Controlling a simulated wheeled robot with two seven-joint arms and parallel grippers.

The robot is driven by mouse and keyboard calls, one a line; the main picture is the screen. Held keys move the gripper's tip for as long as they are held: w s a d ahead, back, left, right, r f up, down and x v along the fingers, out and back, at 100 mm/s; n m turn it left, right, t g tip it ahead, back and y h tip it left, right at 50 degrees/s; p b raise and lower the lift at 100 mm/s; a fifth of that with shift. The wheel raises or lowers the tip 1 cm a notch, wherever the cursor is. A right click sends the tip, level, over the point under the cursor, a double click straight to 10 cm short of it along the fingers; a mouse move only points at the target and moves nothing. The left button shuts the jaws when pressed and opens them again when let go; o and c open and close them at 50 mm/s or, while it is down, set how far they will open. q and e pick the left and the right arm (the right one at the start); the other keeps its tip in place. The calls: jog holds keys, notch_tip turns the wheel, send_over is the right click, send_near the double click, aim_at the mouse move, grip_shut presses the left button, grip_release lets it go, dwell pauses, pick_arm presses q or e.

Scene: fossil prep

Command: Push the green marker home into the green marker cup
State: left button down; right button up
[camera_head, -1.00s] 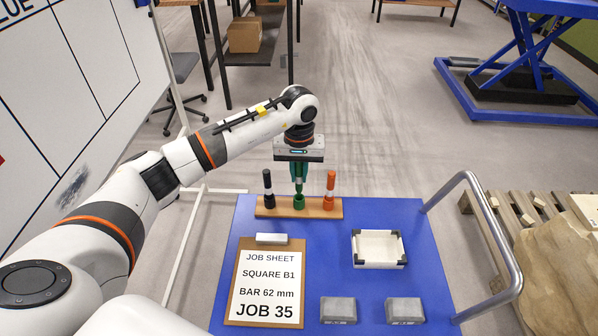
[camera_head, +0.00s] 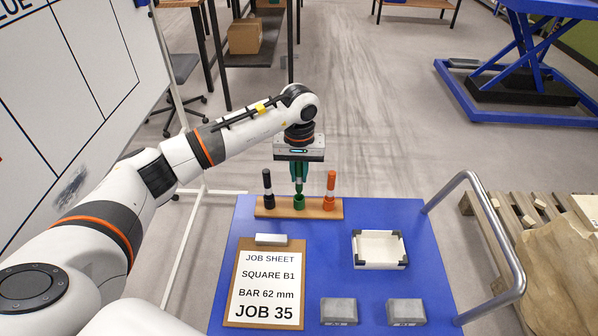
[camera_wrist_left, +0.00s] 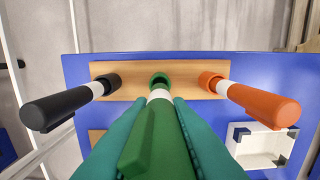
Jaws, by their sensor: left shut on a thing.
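My left gripper (camera_head: 299,178) has teal fingers and is shut on the green marker (camera_wrist_left: 155,135). It holds the marker upright above the wooden marker block at the back of the blue table. The green marker cup (camera_head: 299,203) stands in the middle of that block, directly below the marker. In the left wrist view the marker's white band lies at the near side of the green cup's rim (camera_wrist_left: 160,78), and part of the cup's dark opening shows. How far the tip is inside the cup is hidden. My right gripper is not in view.
A black marker (camera_head: 267,184) and an orange marker (camera_head: 331,184) stand upright on the wooden block (camera_head: 316,213), either side of the green cup. A job sheet (camera_head: 262,285), white tray (camera_head: 379,265) and two grey blocks (camera_head: 338,310) lie nearer. The table's middle is clear.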

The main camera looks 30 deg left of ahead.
aim_at(299, 191)
pick_arm(q)
jog(key=shift+f, duration=0.2)
jog(key=shift+f+b, duration=1.95)
jog(key=shift+f+b, duration=0.2)
jog(key=shift+b, duration=0.35)
dwell(0.5)
jog(key=c, duration=1.3)
grip_release()
jog(key=shift+r, duration=0.1)
